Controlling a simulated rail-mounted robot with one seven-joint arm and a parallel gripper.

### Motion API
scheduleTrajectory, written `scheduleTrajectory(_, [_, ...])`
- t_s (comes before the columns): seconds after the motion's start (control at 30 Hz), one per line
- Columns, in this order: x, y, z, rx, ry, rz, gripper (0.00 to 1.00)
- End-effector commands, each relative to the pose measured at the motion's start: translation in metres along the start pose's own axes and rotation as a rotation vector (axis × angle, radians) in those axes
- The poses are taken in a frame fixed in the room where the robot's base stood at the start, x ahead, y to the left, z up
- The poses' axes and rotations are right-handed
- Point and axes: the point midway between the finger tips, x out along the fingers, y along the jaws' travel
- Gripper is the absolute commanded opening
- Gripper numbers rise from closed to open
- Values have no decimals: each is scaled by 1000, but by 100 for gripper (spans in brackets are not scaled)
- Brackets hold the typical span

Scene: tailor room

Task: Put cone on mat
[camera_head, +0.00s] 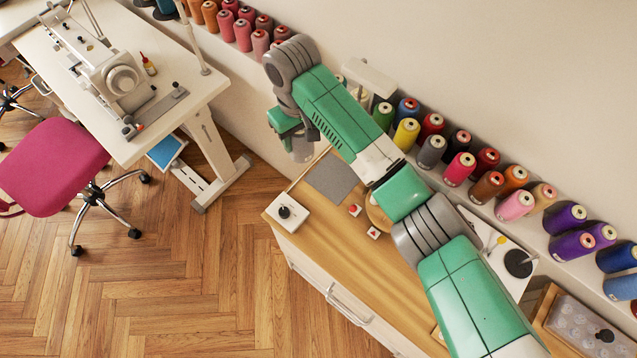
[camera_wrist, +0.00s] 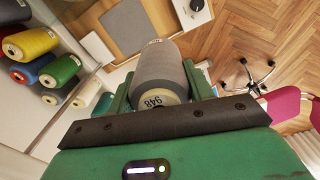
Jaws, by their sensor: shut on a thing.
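My gripper (camera_wrist: 160,84) is shut on a grey cone of thread (camera_wrist: 163,62), with a green finger on each side of it. The cone's near end, marked 948, faces the wrist camera. In the head view the cone (camera_head: 303,151) is partly hidden below the gripper. The flat grey mat (camera_head: 331,179) lies on the wooden cabinet top, below and right of the cone in that picture. Nothing lies on the visible part of the mat. In the wrist view the mat (camera_wrist: 134,24) shows beyond the cone's far end; the cone appears held above the surface.
A white box with a black knob (camera_head: 288,212) stands at the cabinet's corner. Two small red-topped items (camera_head: 355,210) and a round wooden piece (camera_head: 378,213) lie right of the mat. A wall shelf (camera_head: 590,262) carries several coloured cones (camera_head: 459,168). A sewing table (camera_head: 150,140) stands left.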

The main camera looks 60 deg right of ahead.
Motion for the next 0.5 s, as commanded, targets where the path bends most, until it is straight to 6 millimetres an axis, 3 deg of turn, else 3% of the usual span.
scheduleTrajectory(0.03, [34,22,5,12,-1,-3,25])
scheduleTrajectory(0.2, [71,75,20,20,0,-2,25])
scheduleTrajectory(0.33, [81,92,26,21,1,0,25])
scheduleTrajectory(0.5, [85,95,28,20,1,1,25])
